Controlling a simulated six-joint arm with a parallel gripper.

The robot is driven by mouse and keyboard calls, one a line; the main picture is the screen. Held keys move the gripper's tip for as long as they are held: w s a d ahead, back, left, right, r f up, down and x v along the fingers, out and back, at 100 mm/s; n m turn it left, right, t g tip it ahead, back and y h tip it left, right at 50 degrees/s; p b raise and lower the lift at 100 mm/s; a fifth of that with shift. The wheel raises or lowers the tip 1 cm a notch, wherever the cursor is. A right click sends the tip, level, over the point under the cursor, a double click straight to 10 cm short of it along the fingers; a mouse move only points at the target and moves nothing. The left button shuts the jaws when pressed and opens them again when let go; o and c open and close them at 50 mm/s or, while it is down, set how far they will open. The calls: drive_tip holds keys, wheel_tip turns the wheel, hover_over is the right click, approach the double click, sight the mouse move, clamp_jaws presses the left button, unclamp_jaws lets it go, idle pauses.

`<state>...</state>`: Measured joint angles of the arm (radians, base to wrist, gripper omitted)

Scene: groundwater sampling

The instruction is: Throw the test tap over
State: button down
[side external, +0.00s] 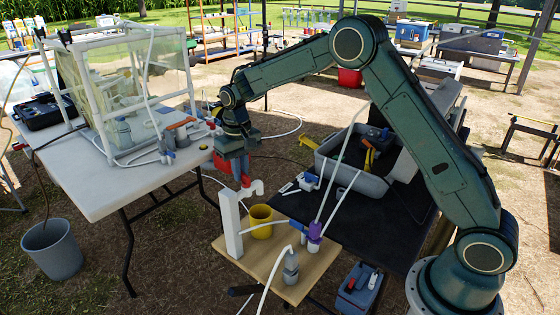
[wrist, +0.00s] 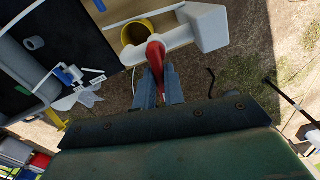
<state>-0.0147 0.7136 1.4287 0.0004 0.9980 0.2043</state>
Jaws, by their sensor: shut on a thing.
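The test tap (side external: 232,223) is a white post with a short spout, standing on a small wooden board beside a yellow cup (side external: 261,228). Its red lever (side external: 245,181) sticks up at the top. My gripper (side external: 241,172) points down from above the tap, shut on the red lever. In the wrist view the red lever (wrist: 156,55) lies between the two fingers of my gripper (wrist: 159,88). The white tap body (wrist: 205,27) is just beyond them, with the yellow cup (wrist: 136,32) at its left. The fingers partly hide the lever in both views.
The wooden board (side external: 272,287) also holds a grey bottle (side external: 291,267) and a purple-topped fitting (side external: 314,232) with tubes. A grey tub (side external: 370,180) stands on the black-topped table behind. A white table (side external: 95,190) with a clear enclosure is at left. A grey bucket (side external: 52,250) stands on the ground.

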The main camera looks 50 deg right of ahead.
drive_tip(key=m, duration=0.3)
drive_tip(key=shift+s+d+m, duration=0.15)
drive_tip(key=shift+d+m, duration=0.15)
idle(0.3)
drive_tip(key=shift+s+d+m, duration=0.15)
drive_tip(key=shift+m, duration=0.8)
drive_tip(key=shift+s+d+m, duration=0.1)
drive_tip(key=shift+m, duration=0.8)
drive_tip(key=shift+s+d+m, duration=0.15)
drive_tip(key=shift+m, duration=0.8)
